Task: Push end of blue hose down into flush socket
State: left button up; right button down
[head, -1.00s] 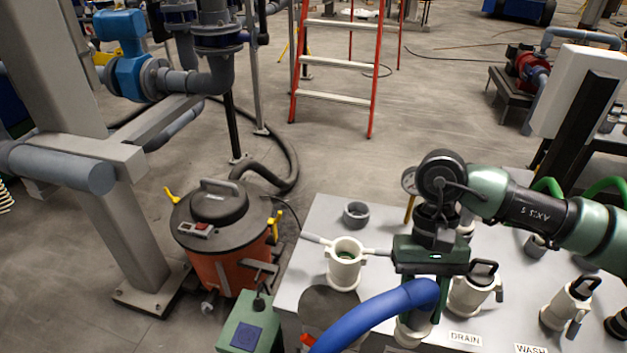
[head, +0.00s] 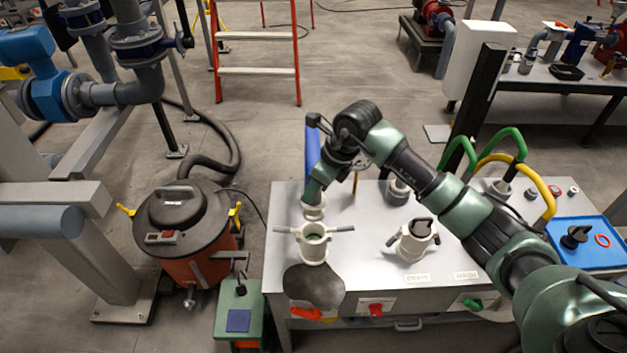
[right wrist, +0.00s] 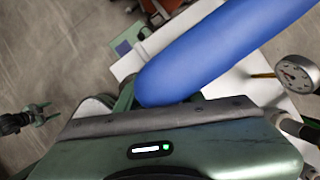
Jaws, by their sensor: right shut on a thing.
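My right gripper (head: 317,192) points down and is shut on the end of the blue hose. The blue hose (head: 312,150) rises behind the gripper; it crosses the right wrist view (right wrist: 220,50). A pale end fitting (head: 313,211) shows below the jaws. A cream socket (head: 314,247) with both side levers spread out, likely the flush socket, stands just in front of this fitting in the picture. Whether the fitting is over it or behind it, I cannot tell. A small dark jaw, probably my left gripper (right wrist: 30,117), shows at the left of the right wrist view.
A capped cream socket (head: 414,241) stands to the right on the grey bench (head: 365,265). Green and yellow hoses (head: 549,190) and a blue tray (head: 590,256) are farther right. A pressure gauge (right wrist: 297,74) is near the wrist. An orange drum (head: 190,270) stands left.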

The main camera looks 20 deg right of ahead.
aim_at(314, 218)
jog(key=shift+f+b, duration=0.4)
jog(key=shift+f, duration=0.3)
jog(key=shift+f+b, duration=1.35)
jog(key=shift+f, duration=1.25)
jog(key=shift+b, duration=0.4)
jog(key=shift+f+b, duration=2.45)
jog(key=shift+f, duration=0.3)
jog(key=c, duration=0.8)
grip_release()
jog(key=shift+s, duration=0.1)
